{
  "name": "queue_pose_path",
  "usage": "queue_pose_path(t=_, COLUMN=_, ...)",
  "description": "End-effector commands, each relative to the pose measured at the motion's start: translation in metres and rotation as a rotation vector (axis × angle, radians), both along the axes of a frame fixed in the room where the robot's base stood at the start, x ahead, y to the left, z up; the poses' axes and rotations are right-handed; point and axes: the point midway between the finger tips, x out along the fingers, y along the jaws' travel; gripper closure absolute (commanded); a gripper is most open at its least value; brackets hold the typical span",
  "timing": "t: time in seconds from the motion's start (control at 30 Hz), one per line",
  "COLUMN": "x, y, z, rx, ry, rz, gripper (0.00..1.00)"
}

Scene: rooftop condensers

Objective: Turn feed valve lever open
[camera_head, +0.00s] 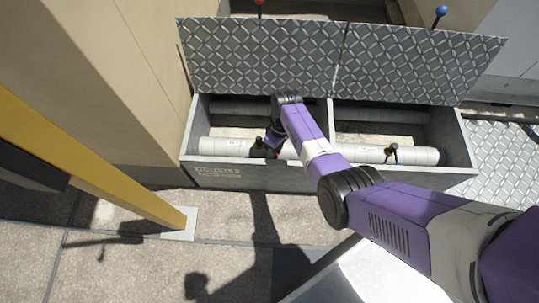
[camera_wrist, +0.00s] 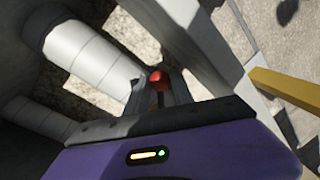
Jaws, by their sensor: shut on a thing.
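A lever with a red knob shows between my fingers in the wrist view; I take it for the feed valve lever (camera_wrist: 157,77). My gripper (camera_wrist: 158,92) is shut on it, with the knob standing between the fingertips. In the head view my gripper (camera_head: 268,146) reaches down into the left half of an open trench box, at the front white pipe (camera_head: 221,146). The lever's lower part and the valve body are mostly hidden there by my gripper and arm, so I cannot tell the lever's angle.
The trench box (camera_head: 222,176) has raised chequer-plate lids (camera_head: 262,60) behind it and a divider in the middle. A second valve handle (camera_head: 391,154) sits on the right front pipe. A yellow post (camera_head: 120,170) stands at left. Paving in front is clear.

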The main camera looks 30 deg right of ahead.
Motion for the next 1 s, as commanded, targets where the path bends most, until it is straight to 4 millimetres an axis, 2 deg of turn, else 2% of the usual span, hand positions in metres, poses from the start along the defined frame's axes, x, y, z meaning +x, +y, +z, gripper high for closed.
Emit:
queue_pose_path(t=0.5, x=0.018, y=-0.037, z=-0.002, rx=-0.001, ry=-0.002, rz=0.480, gripper=1.00)
queue_pose_path(t=0.8, x=0.025, y=-0.046, z=-0.001, rx=-0.001, ry=0.000, rz=0.688, gripper=1.00)
queue_pose_path(t=1.0, x=0.028, y=-0.047, z=-0.001, rx=0.000, ry=-0.001, rz=0.768, gripper=1.00)
